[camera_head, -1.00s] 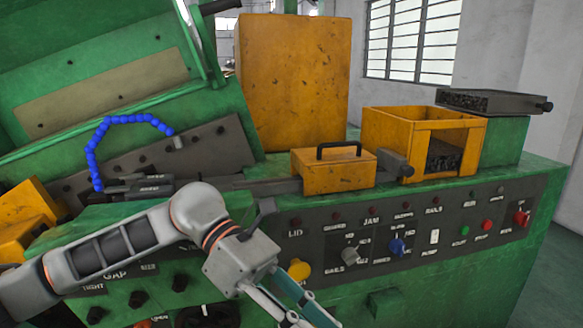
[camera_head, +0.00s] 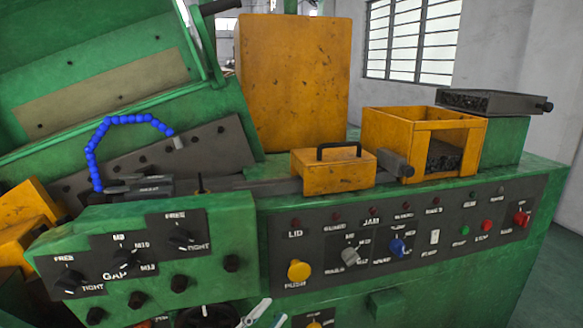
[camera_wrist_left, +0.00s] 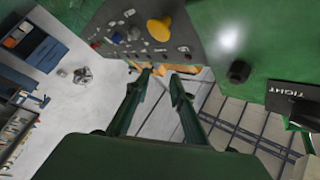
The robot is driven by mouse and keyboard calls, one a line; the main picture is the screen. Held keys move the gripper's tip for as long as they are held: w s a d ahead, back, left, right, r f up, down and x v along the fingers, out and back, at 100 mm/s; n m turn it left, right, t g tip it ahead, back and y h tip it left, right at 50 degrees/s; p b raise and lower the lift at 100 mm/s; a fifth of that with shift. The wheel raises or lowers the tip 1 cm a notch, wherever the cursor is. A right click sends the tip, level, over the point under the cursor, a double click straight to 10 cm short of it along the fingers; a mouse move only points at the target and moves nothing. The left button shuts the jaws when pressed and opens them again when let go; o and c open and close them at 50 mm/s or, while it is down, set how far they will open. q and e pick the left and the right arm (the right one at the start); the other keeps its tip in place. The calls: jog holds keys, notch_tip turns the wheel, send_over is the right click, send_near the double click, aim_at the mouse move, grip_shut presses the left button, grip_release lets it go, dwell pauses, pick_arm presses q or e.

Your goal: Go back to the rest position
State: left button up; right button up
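My left gripper (camera_wrist_left: 162,75) shows in the left wrist view with two dark green fingers spread apart and nothing between them. In the head view only a small pale and teal part of the left gripper (camera_head: 264,314) shows at the bottom edge, below the control panel (camera_head: 460,222) of the green machine. It is in front of the machine and appears clear of the panel's knobs. The rest of the left arm is out of the head view. My right gripper is in neither view.
The yellow push button (camera_head: 299,270) also shows in the left wrist view (camera_wrist_left: 159,29). A green box with gap knobs (camera_head: 240,215) juts out at left. A yellow lid with a black handle (camera_head: 335,174) and an open yellow bin (camera_head: 395,128) stand on top. Floor shows below the gripper.

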pick_arm(q)
jog(key=s+a+f+n+g+y, duration=0.2)
jog(key=s+a+f+n+y, duration=0.1)
jog(key=f, duration=0.7)
jog(key=s+a+f+n+g+y, duration=0.2)
jog(key=s+a+f+n, duration=0.3)
jog(key=f, duration=0.5)
jog(key=s+a+f+n+g+y, duration=0.2)
jog(key=s+a+f+n+y, duration=0.2)
jog(key=s+a+f, duration=0.3)
notch_tip(320, 180, down, 3)
jog(key=shift+s+a+r+y, duration=0.15)
jog(key=shift+s+y, duration=0.35)
jog(key=shift+s, duration=0.6)
